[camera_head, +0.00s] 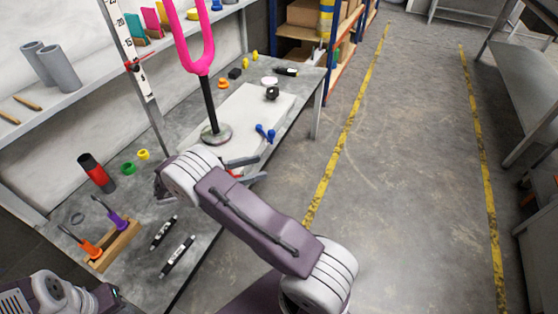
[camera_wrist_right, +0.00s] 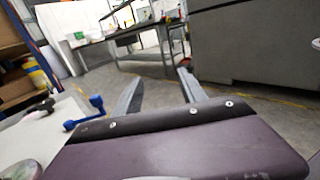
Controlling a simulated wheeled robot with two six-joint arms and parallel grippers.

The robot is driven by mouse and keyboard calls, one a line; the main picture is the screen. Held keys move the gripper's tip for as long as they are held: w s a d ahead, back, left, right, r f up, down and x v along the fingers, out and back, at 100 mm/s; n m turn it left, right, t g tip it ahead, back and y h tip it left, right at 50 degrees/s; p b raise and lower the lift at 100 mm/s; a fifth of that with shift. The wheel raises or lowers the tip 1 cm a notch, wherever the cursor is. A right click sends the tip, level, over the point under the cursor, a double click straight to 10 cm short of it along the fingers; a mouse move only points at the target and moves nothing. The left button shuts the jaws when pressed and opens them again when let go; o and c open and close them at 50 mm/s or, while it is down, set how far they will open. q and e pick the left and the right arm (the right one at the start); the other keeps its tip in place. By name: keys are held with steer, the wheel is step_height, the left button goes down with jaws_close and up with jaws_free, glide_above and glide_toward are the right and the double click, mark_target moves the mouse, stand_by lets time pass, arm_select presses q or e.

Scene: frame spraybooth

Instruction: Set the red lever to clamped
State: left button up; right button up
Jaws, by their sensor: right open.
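A small red part (camera_head: 234,173), which may be the red lever, shows at the table's front edge. It is mostly hidden behind my right gripper (camera_head: 250,169), so its setting cannot be told. My right gripper is open, with its two fingers apart and nothing between them. Its open fingers also show in the right wrist view (camera_wrist_right: 160,82), where no red lever is seen. My left gripper (camera_head: 112,298) is only partly in view at the lower left, and its jaws are unclear.
A pink fork (camera_head: 198,62) stands on a black post behind my right gripper. A wooden tool rack (camera_head: 115,246) and red-black cylinder (camera_head: 96,173) are at left. The floor at right is clear.

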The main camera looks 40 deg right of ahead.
steer(key=s+d+r+p, duration=0.3)
steer(key=s+d+r, duration=0.1)
steer(key=s, duration=0.4)
steer(key=shift+r, duration=0.65)
